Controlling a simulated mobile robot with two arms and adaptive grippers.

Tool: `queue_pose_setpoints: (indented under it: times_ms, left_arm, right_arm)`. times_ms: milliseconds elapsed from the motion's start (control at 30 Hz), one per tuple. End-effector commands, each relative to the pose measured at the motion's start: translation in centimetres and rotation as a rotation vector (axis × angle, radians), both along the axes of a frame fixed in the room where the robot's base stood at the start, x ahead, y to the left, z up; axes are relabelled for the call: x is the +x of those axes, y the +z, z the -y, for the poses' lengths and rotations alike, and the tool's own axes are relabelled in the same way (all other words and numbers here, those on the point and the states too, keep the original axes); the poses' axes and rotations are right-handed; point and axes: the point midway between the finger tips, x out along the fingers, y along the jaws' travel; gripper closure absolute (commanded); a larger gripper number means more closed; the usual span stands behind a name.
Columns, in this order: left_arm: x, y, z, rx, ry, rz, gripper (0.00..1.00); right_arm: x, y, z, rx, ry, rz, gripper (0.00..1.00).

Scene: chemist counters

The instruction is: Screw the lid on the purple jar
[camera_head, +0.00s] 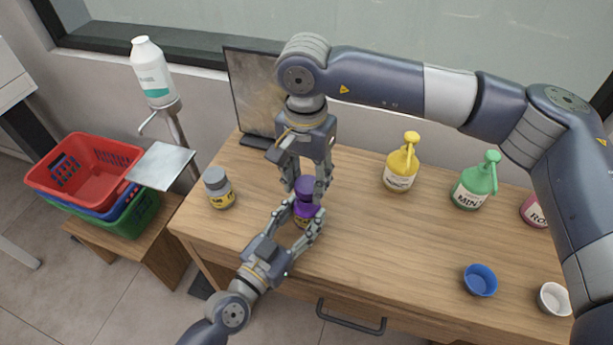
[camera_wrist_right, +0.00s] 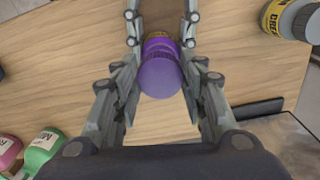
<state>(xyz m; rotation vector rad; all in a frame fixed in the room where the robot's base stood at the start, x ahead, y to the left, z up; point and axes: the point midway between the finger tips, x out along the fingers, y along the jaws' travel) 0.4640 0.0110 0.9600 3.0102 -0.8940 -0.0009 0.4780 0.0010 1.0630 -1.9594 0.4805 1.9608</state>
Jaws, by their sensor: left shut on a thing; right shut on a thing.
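The purple jar (camera_head: 305,211) stands upright near the front of the wooden counter, with a yellow label low on its side. My left gripper (camera_head: 306,222) is shut on the jar body from the front. The purple lid (camera_head: 305,186) is at the jar's top, in line with it. My right gripper (camera_head: 305,182) points straight down from above and is shut on the lid. In the right wrist view the lid (camera_wrist_right: 160,76) lies between my right fingers and covers most of the jar (camera_wrist_right: 158,44). Whether the lid's thread is engaged cannot be told.
A grey-lidded jar (camera_head: 219,188) stands to the left. Yellow (camera_head: 401,166) and green (camera_head: 474,184) bottles stand to the right, with blue (camera_head: 480,280) and white (camera_head: 553,299) cups in front. The counter's middle right is clear.

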Motion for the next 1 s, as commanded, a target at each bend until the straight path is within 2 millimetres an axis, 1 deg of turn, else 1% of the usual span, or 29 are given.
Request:
queue_pose_setpoints:
  times_ms: [267, 767, 1000]
  left_arm:
    - [0.0, 0.0, 0.0, 0.0, 0.0, 0.0, 0.97]
    - [0.0, 0.0, 0.0, 0.0, 0.0, 0.0, 0.97]
    - [0.0, 0.0, 0.0, 0.0, 0.0, 0.0, 0.97]
  right_arm:
    - [0.0, -1.5, 0.0, 0.0, 0.0, -0.001, 0.7]
    - [0.0, -1.5, 0.0, -0.001, -0.001, 0.0, 0.7]
    - [0.0, -1.9, 0.0, 0.0, -0.001, -0.001, 0.7]
